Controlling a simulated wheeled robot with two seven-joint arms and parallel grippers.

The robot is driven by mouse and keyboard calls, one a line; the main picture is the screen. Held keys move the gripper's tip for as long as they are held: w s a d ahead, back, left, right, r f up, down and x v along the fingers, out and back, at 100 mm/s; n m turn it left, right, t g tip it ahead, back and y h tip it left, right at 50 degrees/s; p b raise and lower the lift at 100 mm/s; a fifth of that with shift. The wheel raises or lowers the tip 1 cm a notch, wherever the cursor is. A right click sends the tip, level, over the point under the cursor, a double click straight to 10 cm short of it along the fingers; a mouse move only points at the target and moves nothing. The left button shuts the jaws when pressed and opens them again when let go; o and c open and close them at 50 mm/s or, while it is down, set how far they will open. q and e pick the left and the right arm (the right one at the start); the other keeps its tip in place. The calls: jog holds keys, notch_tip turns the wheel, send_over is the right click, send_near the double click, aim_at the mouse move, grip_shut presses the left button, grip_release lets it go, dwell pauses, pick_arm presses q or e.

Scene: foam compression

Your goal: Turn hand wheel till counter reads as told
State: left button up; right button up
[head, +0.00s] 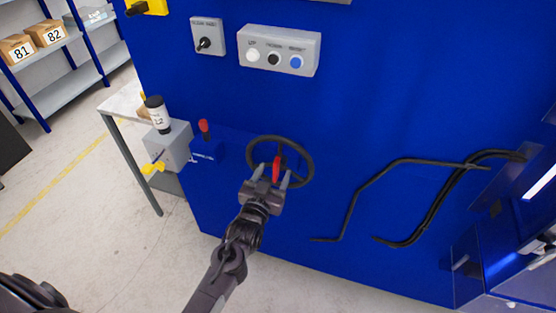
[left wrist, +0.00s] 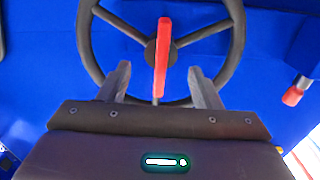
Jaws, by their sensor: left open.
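A dark hand wheel (head: 310,165) with thin spokes and a red handle (head: 277,168) is mounted on the blue machine front. In the left wrist view the wheel (left wrist: 238,30) fills the upper middle, with the red handle (left wrist: 163,50) standing upright over its hub. My left gripper (head: 272,172) is at the wheel's lower part, its two fingers apart on either side of the red handle. In the left wrist view the open fingers (left wrist: 160,85) do not visibly touch the handle. I cannot make out a counter reading. My right gripper is not in view.
A control box (head: 279,50) with several buttons and a switch box (head: 208,37) sit above. Black bent rods (head: 350,205) run along the right.

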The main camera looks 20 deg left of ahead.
pick_arm(q)
jog(key=w, duration=0.4)
jog(key=shift+f, duration=0.1)
jog(key=shift+w+p, duration=0.2)
jog(key=shift+p, duration=0.1)
jog(key=shift+d, duration=0.1)
grip_shut()
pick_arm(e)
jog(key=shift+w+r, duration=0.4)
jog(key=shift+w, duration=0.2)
